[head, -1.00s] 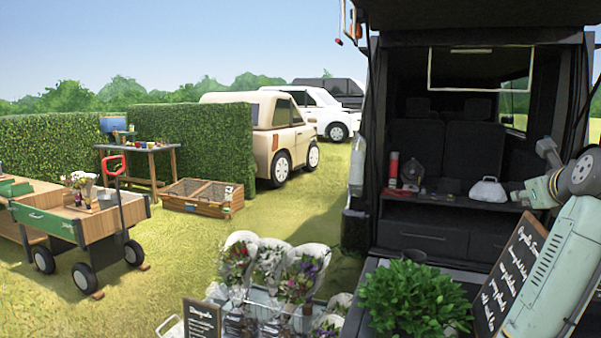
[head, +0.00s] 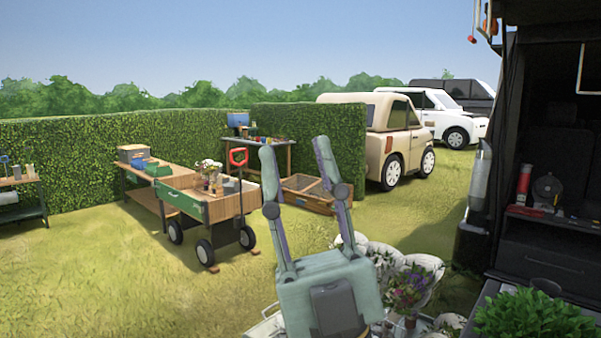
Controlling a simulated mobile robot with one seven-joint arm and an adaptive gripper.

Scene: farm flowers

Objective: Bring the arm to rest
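My gripper (head: 295,146) is in the lower middle of the head view, pointing up with its two fingers spread apart. Nothing is between the fingers. Its pale green body covers part of the flower stand behind it. The rest of my arm is not visible behind the gripper.
Wrapped bouquets (head: 410,285) stand just right of my gripper, with a leafy green plant (head: 535,318) at the lower right by the open van (head: 545,250). A wheeled wooden cart (head: 205,205) stands on the grass beyond. Open grass (head: 100,290) lies to the left.

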